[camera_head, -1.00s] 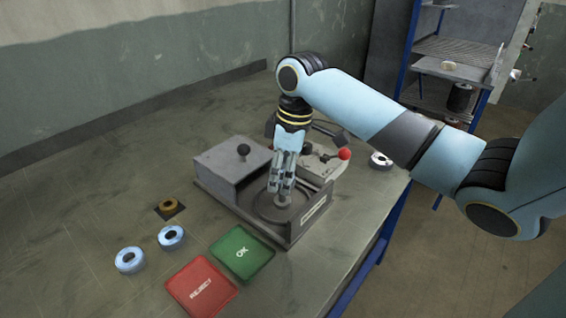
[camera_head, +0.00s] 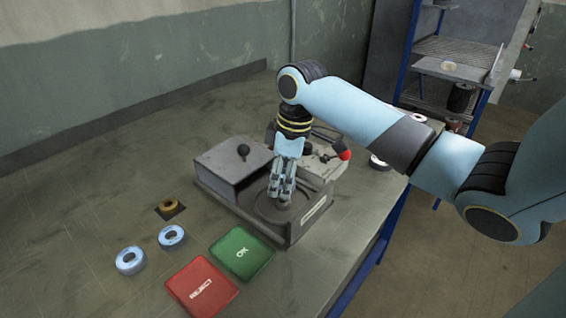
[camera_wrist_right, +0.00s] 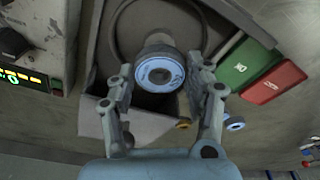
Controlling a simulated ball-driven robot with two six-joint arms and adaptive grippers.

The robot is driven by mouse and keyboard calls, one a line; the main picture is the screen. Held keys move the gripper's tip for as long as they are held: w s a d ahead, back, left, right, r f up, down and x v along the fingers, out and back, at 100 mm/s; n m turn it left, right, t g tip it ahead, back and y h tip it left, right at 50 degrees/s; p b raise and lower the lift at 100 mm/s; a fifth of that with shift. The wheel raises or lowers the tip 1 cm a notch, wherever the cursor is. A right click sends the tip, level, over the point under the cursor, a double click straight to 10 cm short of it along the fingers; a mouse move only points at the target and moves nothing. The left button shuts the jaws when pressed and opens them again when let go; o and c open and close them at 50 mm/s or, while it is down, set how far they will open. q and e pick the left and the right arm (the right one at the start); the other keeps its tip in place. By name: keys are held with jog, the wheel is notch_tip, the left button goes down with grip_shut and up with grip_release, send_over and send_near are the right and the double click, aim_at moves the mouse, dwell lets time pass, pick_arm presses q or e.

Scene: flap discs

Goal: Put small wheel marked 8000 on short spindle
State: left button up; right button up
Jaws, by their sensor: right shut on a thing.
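My right gripper (camera_head: 284,196) reaches down into the open bay of a grey fixture. It is shut on a small wheel with a light blue face, seen between the fingertips in the right wrist view (camera_wrist_right: 143,77). The wheel stands over a round ring in the fixture floor (camera_head: 258,208). Two other small blue-faced wheels, a left one (camera_head: 121,266) and a right one (camera_head: 164,242), lie on the bench. My left gripper is not in view.
A green OK pad (camera_head: 242,265) and a red REJECT pad (camera_head: 195,300) lie in front of the fixture (camera_head: 229,157). A brass ring (camera_head: 167,203) sits on a dark square. A red-knobbed lever (camera_head: 345,155) is behind the gripper.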

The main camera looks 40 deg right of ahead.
jog(key=shift+f+b, duration=0.45)
jog(key=shift+f, duration=1.25)
jog(key=o, duration=1.5)
jog(key=shift+r, duration=0.15)
notch_tip(320, 180, up, 8)
jog(key=p, duration=0.9)
jog(key=shift+f, duration=0.4)
